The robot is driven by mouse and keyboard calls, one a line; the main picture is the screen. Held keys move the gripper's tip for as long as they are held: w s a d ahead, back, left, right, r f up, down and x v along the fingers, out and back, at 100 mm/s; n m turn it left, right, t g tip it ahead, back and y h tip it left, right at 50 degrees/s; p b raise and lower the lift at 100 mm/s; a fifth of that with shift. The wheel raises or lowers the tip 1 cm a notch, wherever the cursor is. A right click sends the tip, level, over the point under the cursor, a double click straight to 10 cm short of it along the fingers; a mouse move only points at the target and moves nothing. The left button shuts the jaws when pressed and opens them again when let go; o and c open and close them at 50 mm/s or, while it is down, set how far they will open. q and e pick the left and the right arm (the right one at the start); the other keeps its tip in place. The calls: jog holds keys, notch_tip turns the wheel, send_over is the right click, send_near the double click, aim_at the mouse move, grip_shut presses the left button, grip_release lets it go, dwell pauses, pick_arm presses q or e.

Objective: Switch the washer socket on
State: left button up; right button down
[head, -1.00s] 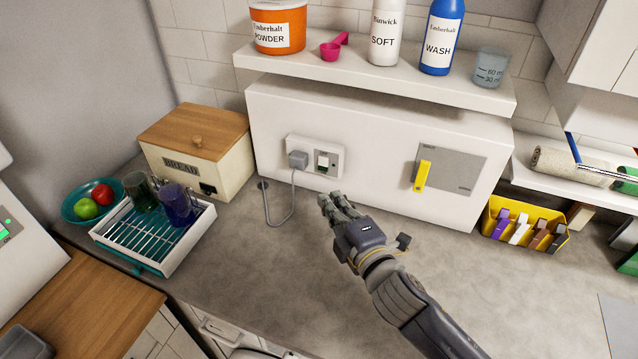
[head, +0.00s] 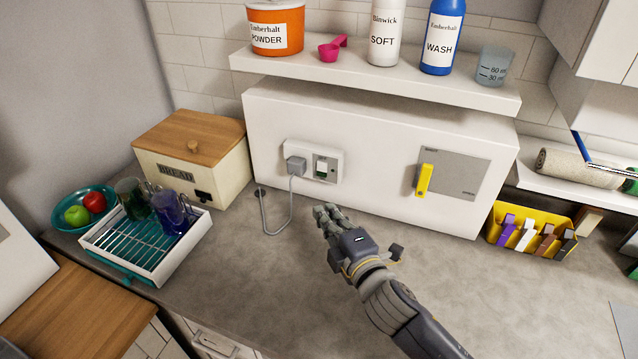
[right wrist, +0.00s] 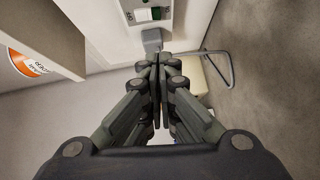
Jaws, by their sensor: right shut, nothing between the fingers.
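The washer socket (head: 313,161) is a white plate on the front of the white boxed-in panel at the back of the worktop. The switch also shows at the top of the right wrist view (right wrist: 148,14). My right gripper (head: 325,212) is shut and empty, below the socket and apart from it. In the right wrist view its fingertips (right wrist: 158,62) point towards the plug. My left gripper is not in view.
A yellow-handled switch (head: 424,180) on a grey plate is to the right. A shelf (head: 375,80) with bottles overhangs the panel. A bread bin (head: 192,160) and dish rack (head: 150,245) stand left. A yellow caddy (head: 530,225) stands right. The worktop around my gripper is clear.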

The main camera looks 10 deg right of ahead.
aim_at(322, 169)
jog(key=d+p+x, duration=0.2)
jog(key=x, duration=0.9)
jog(key=shift+w+d+p, duration=0.25)
jog(key=shift+d+p, duration=0.15)
jog(key=shift+f, duration=0.2)
jog(key=shift+w+d+n+t+b, duration=0.15)
jog(key=shift+w+n+t+b, duration=0.15)
jog(key=shift+b, duration=0.8)
jog(key=shift+f, duration=0.1)
